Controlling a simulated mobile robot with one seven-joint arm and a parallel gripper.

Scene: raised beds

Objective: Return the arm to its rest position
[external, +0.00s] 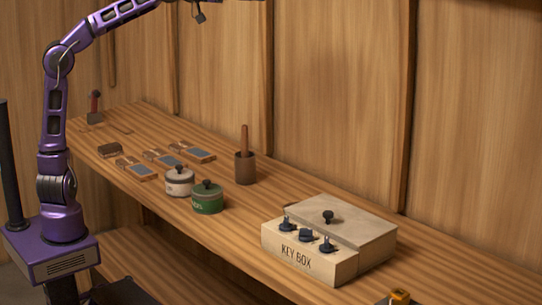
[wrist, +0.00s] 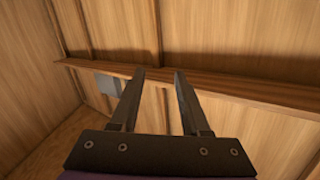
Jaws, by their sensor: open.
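My purple arm (external: 58,115) rises at the left of the external view and bends over to the right along the top edge. The end of the arm is partly cut off by the top of that picture, with a dark piece hanging down above the bench. In the wrist view my gripper (wrist: 159,76) shows two dark fingers apart, with nothing between them. Behind the fingers are the plank wall (wrist: 220,30) and a wooden ledge (wrist: 240,88). No object touches the fingers.
The wooden bench (external: 235,226) holds a key box (external: 310,262), a green lidded pot (external: 207,202), a white lidded pot (external: 179,184), a brown cup with a wooden handle (external: 245,168), and several small blue-faced tools. A yellow item (external: 399,297) lies at the front edge.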

